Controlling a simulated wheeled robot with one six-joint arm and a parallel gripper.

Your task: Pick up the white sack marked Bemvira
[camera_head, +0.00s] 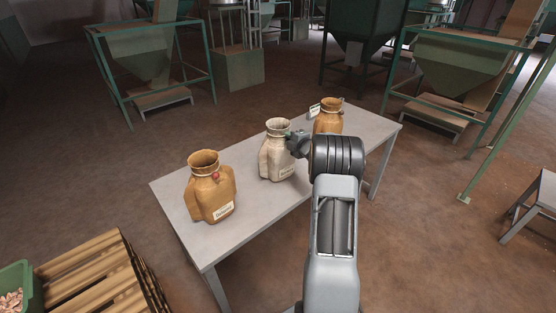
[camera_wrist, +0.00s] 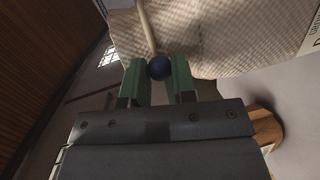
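The white sack (camera_head: 275,157) stands upright in the middle of the table, tied at the neck, with a small label whose print I cannot read in the head view. My gripper (camera_head: 298,144) is at the right side of its neck. In the wrist view, pale woven sack cloth (camera_wrist: 240,35) fills the top, with part of a label at the right edge. A dark blue ball (camera_wrist: 159,68) on a cord sits between the green fingertips of my gripper (camera_wrist: 160,80). The fingers are close together, with no clear gap beside the ball.
A brown sack (camera_head: 210,190) with a red ball stands at the left of the grey table (camera_head: 255,205). A wooden pallet stack (camera_head: 90,270) is at the lower left.

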